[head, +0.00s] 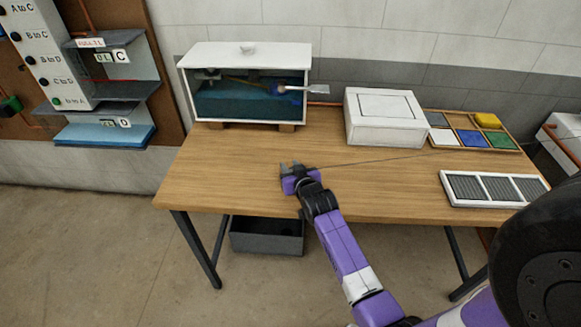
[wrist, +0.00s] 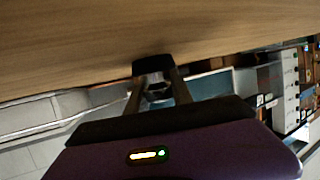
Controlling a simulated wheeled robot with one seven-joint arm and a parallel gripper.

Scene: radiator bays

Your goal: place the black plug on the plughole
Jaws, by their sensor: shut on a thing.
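My gripper (head: 291,168) is over the front left part of the wooden table, below the white tank in the head view. In the wrist view my gripper (wrist: 155,90) has its two fingers shut on a small black thing, which I take to be the black plug (wrist: 153,66). It lies at the fingertips, close to the wooden surface. In the head view the plug cannot be made out clearly at the fingertips. I cannot make out the plughole in either view.
A white-framed tank (head: 188,98) with blue-green water stands at the back of the table (head: 240,165). A white lidded box (head: 385,132), a tray of coloured squares (head: 462,122) and a grey-slatted panel (head: 493,205) are to the right. A dark bin (head: 267,243) is below.

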